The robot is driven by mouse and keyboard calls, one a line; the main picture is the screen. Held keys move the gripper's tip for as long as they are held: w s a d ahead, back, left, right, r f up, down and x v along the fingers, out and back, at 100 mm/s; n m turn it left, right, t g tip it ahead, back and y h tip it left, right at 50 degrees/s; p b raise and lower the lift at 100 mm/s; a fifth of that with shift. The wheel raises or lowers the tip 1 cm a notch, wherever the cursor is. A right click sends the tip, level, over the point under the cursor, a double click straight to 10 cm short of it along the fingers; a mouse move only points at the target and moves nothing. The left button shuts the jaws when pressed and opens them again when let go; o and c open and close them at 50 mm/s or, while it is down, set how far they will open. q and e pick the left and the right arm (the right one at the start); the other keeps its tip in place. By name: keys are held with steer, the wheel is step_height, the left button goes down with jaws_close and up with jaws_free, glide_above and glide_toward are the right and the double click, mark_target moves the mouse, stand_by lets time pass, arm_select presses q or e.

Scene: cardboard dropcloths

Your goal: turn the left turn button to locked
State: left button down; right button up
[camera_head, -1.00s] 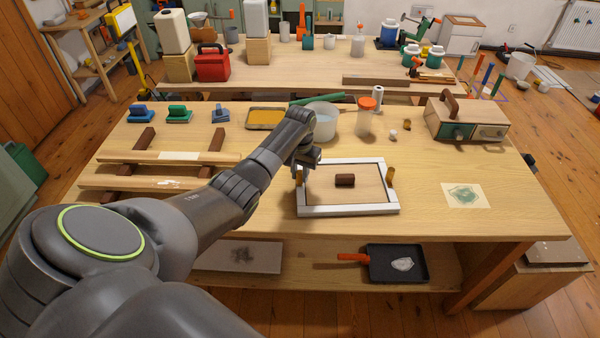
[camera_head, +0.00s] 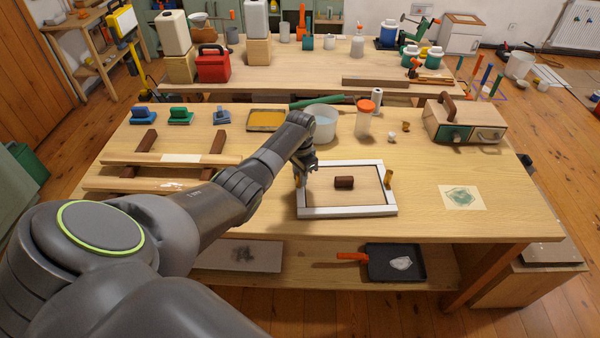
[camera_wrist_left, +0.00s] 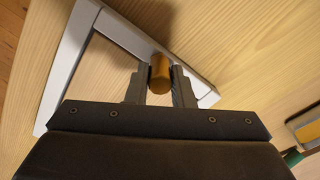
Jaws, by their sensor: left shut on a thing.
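A white frame (camera_head: 347,212) lies on the workbench around a wooden panel (camera_head: 325,196) with a dark brown block-like handle (camera_head: 344,183) in its middle. My left gripper (camera_head: 301,180) is at the frame's left rail, pointing down. The right turn button (camera_head: 389,179) stands free at the right rail. My right gripper is not in view.
Wooden rails (camera_head: 170,160) lie to the left. A stained sheet (camera_head: 462,197) lies to the right, with bare tabletop around it.

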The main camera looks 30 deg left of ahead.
arm_select(q)
steer(key=m+p, duration=0.1)
steer(key=m, duration=0.4)
steer(key=shift+r+m, duration=0.1)
steer(key=shift+m, duration=0.2)
steer(key=m, duration=0.3)
steer(key=shift+m, duration=1.6)
steer(key=c, duration=1.3)
jaws_free()
steer(key=shift+o, duration=0.2)
steer(key=shift+p, duration=0.3)
steer(key=shift+r, duration=0.35)
step_height(320, 180, up, 17)
steer(key=b, duration=0.1)
steer(key=shift+f+b, duration=0.2)
steer(key=shift+b, duration=0.1)
